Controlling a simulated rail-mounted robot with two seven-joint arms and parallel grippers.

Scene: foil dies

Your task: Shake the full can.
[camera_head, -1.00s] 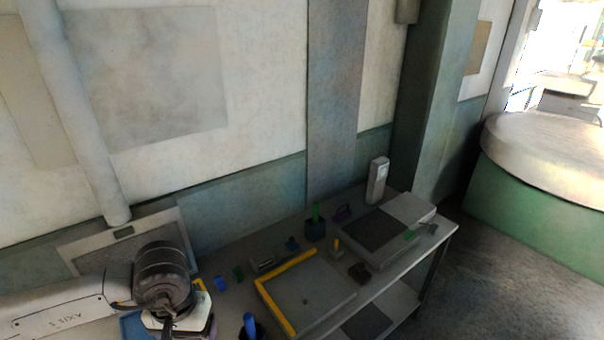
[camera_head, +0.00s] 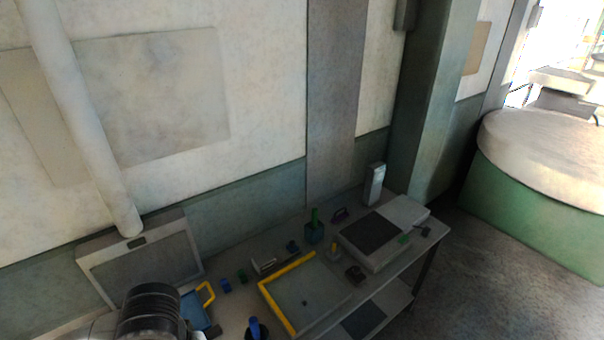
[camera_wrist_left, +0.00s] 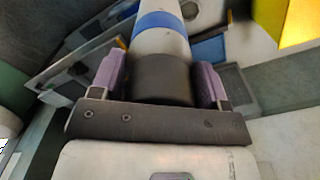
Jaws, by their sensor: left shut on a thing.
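In the left wrist view, my left gripper (camera_wrist_left: 160,84) is shut on a can (camera_wrist_left: 160,43). The can is a cylinder with a dark section between the purple finger pads and a white body with a blue band beyond them. Its far end is cut off by the top of the picture. In the head view only a dark joint of my left arm shows at the bottom left edge; the gripper and can are out of that view. My right gripper is in neither view. Whether the can is full cannot be seen.
The bench holds a yellow-edged tray (camera_head: 281,306), a grey flat device (camera_head: 398,212), a green-topped holder (camera_head: 314,234) and a white upright box (camera_head: 375,184). A blue panel with a yellow handle (camera_head: 207,293) lies near my arm. A grey framed panel (camera_head: 187,219) leans against the wall.

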